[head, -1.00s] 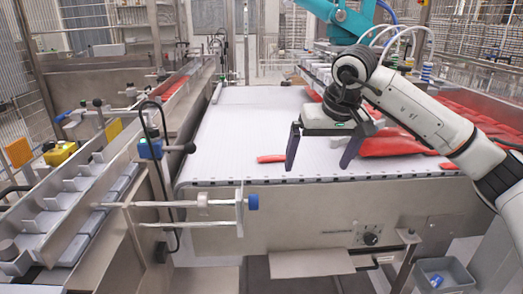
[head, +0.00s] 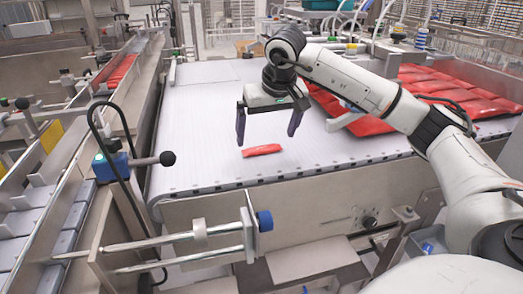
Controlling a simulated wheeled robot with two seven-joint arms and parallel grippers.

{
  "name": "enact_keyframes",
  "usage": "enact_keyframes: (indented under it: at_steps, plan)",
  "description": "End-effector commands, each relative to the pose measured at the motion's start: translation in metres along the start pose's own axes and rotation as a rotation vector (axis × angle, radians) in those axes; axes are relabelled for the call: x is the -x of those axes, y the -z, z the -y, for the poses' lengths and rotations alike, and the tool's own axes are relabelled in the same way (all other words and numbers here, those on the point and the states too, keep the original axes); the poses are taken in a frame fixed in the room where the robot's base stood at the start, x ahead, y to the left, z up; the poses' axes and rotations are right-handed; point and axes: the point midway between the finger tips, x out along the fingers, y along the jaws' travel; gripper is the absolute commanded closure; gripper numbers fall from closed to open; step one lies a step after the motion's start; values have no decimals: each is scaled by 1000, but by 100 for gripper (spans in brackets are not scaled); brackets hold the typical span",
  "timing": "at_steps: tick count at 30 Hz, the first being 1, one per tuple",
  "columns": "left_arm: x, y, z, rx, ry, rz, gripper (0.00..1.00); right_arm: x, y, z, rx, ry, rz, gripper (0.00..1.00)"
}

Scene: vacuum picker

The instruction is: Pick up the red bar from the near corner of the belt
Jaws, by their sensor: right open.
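The small red bar (head: 261,150) lies flat on the white belt (head: 200,112), not far from the belt's near edge. My right gripper (head: 267,140) comes in from the right and points down with its two dark fingers spread wide. It is open and empty. In the picture the bar shows below and between the fingertips; the gripper appears to be above it, apart from it. My left gripper is not in view.
Several red packs (head: 440,92) lie at the right of the belt, beneath and behind my right arm. The belt's left part is clear.

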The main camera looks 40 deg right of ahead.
Motion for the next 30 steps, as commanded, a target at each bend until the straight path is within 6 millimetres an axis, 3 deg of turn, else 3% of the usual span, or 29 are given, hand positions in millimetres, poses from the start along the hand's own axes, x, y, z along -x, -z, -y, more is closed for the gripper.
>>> enact_keyframes:
  at_steps: [9,17,25,30]
  plan:
    - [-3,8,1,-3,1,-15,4,-44,-1,3,0,0,3,3]
    - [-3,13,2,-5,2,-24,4,-46,0,3,0,0,1,3]
    - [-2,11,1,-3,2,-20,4,-46,0,2,0,0,1,45]
    - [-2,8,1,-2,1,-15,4,-46,0,2,0,0,0,47]
